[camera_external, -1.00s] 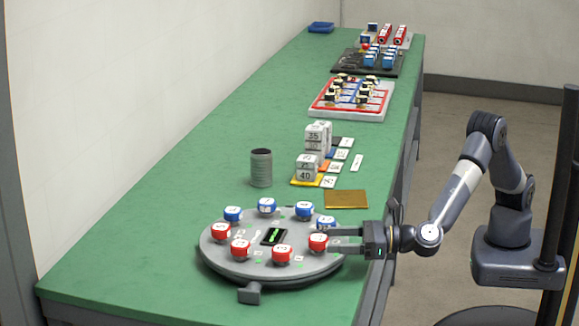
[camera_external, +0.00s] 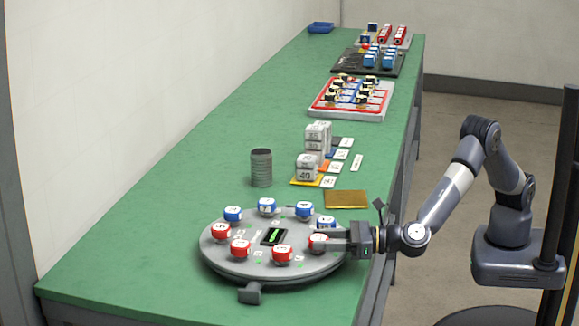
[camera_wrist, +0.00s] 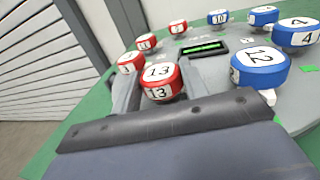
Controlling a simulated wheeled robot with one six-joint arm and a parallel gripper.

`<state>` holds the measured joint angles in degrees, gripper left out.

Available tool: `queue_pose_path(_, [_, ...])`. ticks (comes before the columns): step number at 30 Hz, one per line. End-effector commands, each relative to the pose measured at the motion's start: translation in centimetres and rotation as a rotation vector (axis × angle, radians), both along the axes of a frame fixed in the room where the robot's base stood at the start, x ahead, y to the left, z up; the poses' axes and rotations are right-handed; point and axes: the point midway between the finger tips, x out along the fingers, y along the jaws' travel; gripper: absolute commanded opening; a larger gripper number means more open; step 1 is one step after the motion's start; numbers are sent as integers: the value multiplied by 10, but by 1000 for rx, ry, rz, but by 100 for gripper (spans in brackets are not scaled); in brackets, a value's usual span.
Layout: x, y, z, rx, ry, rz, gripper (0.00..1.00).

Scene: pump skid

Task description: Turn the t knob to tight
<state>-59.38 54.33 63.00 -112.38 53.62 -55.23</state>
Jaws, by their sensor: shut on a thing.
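A round grey turntable (camera_external: 215,262) with red and blue numbered knobs stands at the near end of the bench. My gripper (camera_external: 328,240) reaches in level from the right and is shut on the red knob marked 13 (camera_wrist: 162,82), with a finger on either side. That knob (camera_external: 318,243) is partly hidden by the fingers in the external view. A small grey block-like handle (camera_external: 249,292) sticks out at the turntable's front. I cannot make out which part is called the t knob, or any tight mark.
A blue knob marked 12 (camera_wrist: 260,68) sits close to the right of my gripper in the wrist view. A dark display with green text (camera_external: 274,236) is at the turntable's centre. A gold plate (camera_external: 346,199) and a grey ribbed cylinder (camera_external: 261,168) stand behind.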

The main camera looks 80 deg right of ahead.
Motion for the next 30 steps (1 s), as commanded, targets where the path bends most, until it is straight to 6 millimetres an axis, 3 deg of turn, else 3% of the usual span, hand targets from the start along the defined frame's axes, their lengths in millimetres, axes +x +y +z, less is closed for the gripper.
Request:
queue_pose_path(4, [0, 0, 0, 0, 0, 1, 19])
queue_pose_path(14, [-1, 2, 2, 0, 0, -51, 19])
queue_pose_path(30, [0, 7, 1, 0, 1, -363, 19])
